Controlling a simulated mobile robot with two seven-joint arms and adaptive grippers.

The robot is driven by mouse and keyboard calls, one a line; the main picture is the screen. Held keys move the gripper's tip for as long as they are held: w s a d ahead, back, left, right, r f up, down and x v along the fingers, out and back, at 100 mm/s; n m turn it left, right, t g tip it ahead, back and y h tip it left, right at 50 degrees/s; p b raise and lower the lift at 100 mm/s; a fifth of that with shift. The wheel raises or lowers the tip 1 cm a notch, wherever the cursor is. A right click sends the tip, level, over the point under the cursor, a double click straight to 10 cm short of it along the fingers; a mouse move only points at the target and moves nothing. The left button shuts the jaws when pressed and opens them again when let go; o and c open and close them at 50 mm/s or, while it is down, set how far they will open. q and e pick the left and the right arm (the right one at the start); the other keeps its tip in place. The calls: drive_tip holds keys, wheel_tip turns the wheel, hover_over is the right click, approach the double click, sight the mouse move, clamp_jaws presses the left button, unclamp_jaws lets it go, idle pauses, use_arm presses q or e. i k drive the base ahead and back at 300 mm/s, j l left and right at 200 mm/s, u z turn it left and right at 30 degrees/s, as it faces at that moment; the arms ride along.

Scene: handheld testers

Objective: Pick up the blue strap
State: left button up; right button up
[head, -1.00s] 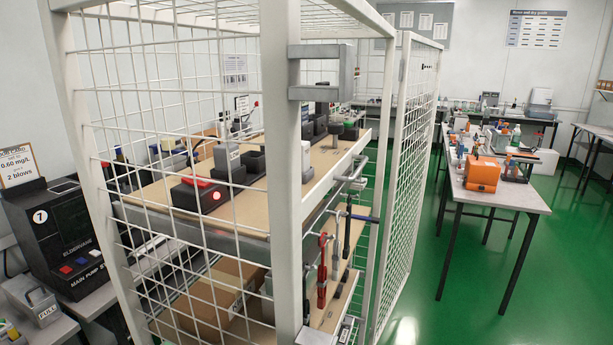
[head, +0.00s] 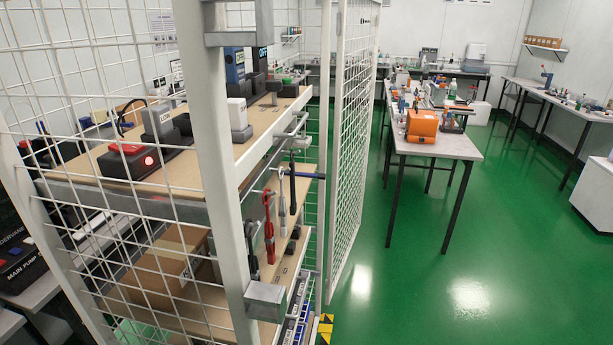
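I cannot pick out a blue strap with certainty. Several straps hang in a row on the side of the caged shelf: a dark one (head: 251,250), a red one (head: 268,228), a pale grey one (head: 282,200) and a black one (head: 293,188). A thin blue piece (head: 309,176) sticks out sideways by the black strap; I cannot tell whether it is part of a strap. Neither of my grippers is in view.
The white mesh cage (head: 215,170) stands close at left, its mesh door (head: 352,130) swung open. A red-topped device (head: 127,160) sits on its upper shelf. A table (head: 440,146) with an orange box (head: 421,126) stands beyond. The green floor (head: 440,290) at right is clear.

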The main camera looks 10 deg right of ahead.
sight(323, 176)
drive_tip(key=k, duration=0.85)
drive_tip(key=k+u, duration=0.2)
drive_tip(key=u, duration=0.3)
drive_tip(key=k+j+u, duration=0.1)
drive_tip(key=u, duration=0.4)
drive_tip(key=l+u, duration=0.65)
drive_tip(key=l, duration=3.75)
drive_tip(key=i, duration=0.05)
